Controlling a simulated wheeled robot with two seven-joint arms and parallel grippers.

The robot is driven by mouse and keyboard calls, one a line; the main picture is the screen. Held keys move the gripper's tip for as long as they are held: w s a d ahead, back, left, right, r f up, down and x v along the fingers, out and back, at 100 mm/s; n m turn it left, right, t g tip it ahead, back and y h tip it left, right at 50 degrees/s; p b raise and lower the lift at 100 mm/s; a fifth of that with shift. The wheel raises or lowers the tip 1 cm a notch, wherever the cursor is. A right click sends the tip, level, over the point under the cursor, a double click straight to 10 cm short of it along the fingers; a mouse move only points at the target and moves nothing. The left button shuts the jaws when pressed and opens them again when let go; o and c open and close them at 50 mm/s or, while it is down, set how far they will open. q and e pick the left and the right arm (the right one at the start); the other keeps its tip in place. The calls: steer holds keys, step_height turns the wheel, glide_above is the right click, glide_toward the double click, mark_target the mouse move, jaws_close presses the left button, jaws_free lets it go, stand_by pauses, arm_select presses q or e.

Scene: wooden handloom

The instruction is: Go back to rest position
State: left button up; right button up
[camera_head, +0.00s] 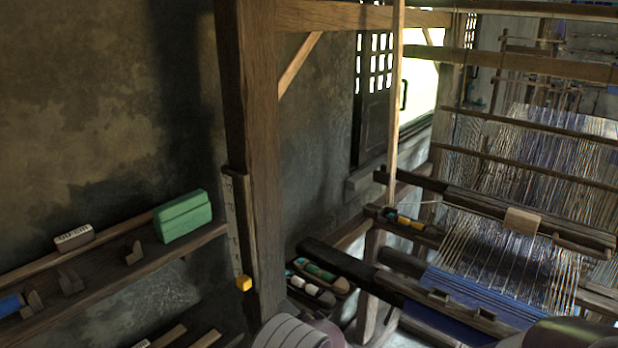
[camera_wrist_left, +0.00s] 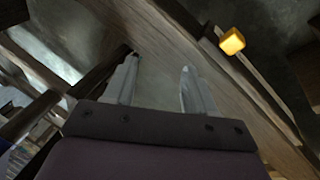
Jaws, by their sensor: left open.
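My left gripper shows in the left wrist view (camera_wrist_left: 158,78), with its two pale fingers apart and nothing between them. A wooden beam and grey wall lie beyond the fingertips. In the head view only pale, ringed and purplish parts of my left arm show at the bottom edge, beside the foot of the wooden post (camera_head: 255,150); the fingers cannot be made out there. A dark rounded part at the bottom right may be my right arm. My right gripper is not in view.
The loom's woven blue cloth (camera_head: 470,300) and warp threads (camera_head: 520,240) fill the right. A shelf (camera_head: 110,267) at left holds a green block (camera_head: 183,216). A yellow block (camera_head: 243,283) hangs low by the post. A tray of spools (camera_head: 318,280) sits beside the loom.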

arm_select(q)
steer(key=s+d+f+g+h, duration=0.2)
steer(key=d+f+h, duration=0.2)
steer(key=h, duration=0.2)
steer(key=s+a+r+n+g+h, duration=0.1)
steer(key=s+n+g+h, duration=0.15)
steer(key=s, duration=0.45)
steer(key=s+a+n+g+h, duration=0.1)
steer(key=s+a+g+h, duration=0.1)
steer(key=s+g, duration=0.35)
steer(key=s+a+r+n+y, duration=0.1)
steer(key=s+a+r, duration=0.3)
steer(key=s+a, duration=0.3)
steer(key=s+a+r+n+g+y, duration=0.1)
steer(key=s+a+r, duration=0.4)
steer(key=s, duration=0.5)
steer(key=shift+a+g, duration=0.3)
steer(key=shift+a, duration=0.8)
steer(key=shift+s, duration=0.1)
